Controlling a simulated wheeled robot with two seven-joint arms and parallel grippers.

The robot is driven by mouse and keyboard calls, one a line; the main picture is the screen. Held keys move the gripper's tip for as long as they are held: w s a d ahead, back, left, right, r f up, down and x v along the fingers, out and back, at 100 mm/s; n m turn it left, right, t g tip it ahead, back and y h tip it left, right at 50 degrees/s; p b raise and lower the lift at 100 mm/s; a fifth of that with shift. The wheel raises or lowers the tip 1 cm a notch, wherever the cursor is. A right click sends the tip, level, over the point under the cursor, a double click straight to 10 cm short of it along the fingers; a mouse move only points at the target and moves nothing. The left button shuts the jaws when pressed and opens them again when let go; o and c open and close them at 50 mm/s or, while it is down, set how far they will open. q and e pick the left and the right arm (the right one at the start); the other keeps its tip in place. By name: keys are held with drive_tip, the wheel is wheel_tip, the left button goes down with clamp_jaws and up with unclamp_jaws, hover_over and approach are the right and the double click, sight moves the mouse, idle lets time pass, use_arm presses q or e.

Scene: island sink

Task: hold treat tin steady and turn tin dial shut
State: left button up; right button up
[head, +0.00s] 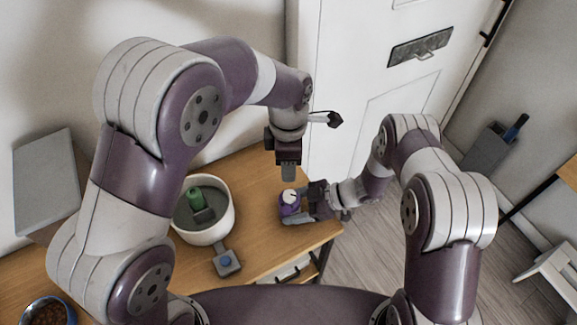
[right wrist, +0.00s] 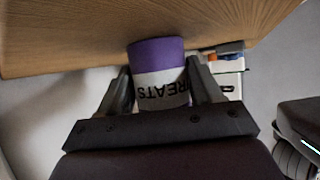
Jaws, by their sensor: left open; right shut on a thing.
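The treat tin (head: 286,210) is a small purple can standing near the right end of the wooden counter. Its pale dial (head: 289,196) with a dark mark is on top. In the right wrist view the tin (right wrist: 158,52) shows a white label reading "TREATS". My right gripper (head: 297,209) is shut on the tin from the right, one finger on each side, as the right wrist view (right wrist: 160,85) also shows. My left gripper (head: 288,178) points down just above the dial. It is open, and a small gap seems to lie between it and the dial.
A white round bowl (head: 205,232) with a green item stands left of the tin on the counter (head: 258,180). A small grey box with a blue button (head: 227,262) is in front. A blue bowl of brown pellets (head: 47,311) is at lower left. A white door (head: 350,80) is behind.

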drive_tip(key=o, duration=0.9)
